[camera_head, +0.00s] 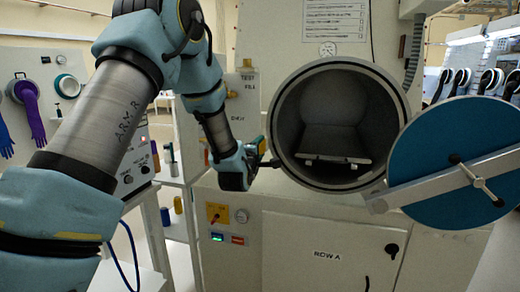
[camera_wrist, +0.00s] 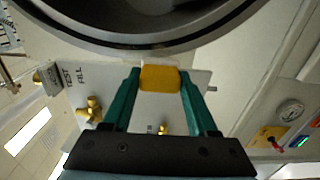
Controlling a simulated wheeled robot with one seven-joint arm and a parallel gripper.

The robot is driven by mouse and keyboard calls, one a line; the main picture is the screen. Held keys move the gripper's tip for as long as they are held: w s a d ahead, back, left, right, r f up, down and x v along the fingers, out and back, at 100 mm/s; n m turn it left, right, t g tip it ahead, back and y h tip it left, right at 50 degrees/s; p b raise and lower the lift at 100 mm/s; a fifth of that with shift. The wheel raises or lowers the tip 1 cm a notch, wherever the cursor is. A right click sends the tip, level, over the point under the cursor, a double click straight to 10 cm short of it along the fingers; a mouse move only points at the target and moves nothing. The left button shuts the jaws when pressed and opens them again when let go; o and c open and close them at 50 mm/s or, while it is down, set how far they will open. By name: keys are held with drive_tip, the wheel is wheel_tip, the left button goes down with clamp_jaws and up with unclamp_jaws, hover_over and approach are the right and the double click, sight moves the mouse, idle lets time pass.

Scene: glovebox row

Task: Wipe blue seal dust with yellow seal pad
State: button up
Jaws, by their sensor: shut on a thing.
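My gripper (camera_wrist: 160,80) is shut on the yellow seal pad (camera_wrist: 160,77), which sits between the teal fingertips in the wrist view. In the head view my gripper (camera_head: 268,160) is at the left edge of the round port (camera_head: 283,135), and the pad cannot be made out there. The port's grey rim also shows in the wrist view (camera_wrist: 150,48), just beyond the pad; I cannot tell whether they touch. I cannot make out blue dust on the rim in either view.
The port's round blue door (camera_head: 430,150) hangs open at the right, with a metal bar and handle across it. A tray (camera_head: 335,160) lies inside the dark port. Brass valves (camera_wrist: 90,108) stick out from a panel by my gripper. A ROWA cabinet (camera_head: 325,254) is below.

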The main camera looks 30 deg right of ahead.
drive_tip(key=shift+b+x, duration=0.4)
drive_tip(key=shift+x, duration=0.75)
